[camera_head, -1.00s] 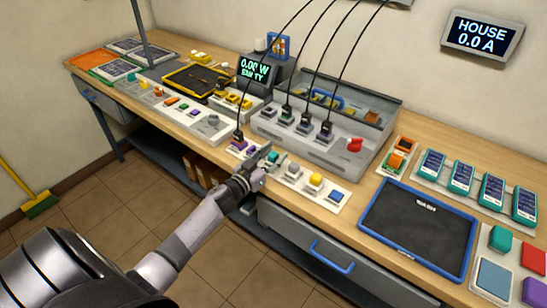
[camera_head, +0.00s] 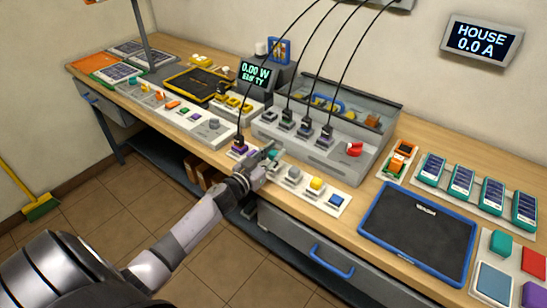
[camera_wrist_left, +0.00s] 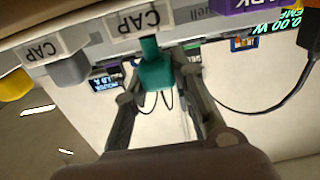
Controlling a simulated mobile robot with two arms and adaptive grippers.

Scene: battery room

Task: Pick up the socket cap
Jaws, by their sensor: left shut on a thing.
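The teal cap (camera_wrist_left: 154,72) is between the fingers of my left gripper (camera_wrist_left: 156,92) in the left wrist view. The gripper is shut on it. The cap's narrow end is at the white strip (camera_wrist_left: 92,48), beside a label reading CAP; I cannot tell whether it is clear of the strip. In the head view my left gripper (camera_head: 268,156) is at the bench's front edge, and the teal cap (camera_head: 275,153) shows at its fingertips. A grey cap (camera_head: 294,173), a yellow cap (camera_head: 317,184) and a blue cap (camera_head: 337,200) stand to its right. My right gripper is out of view.
A purple-based black plug (camera_head: 240,147) with a cable stands just left of the gripper. Behind is a grey console (camera_head: 318,150) with several cabled plugs and a red knob (camera_head: 354,149). A blue-edged dark mat (camera_head: 418,232) lies right. The drawer (camera_head: 320,245) is shut below.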

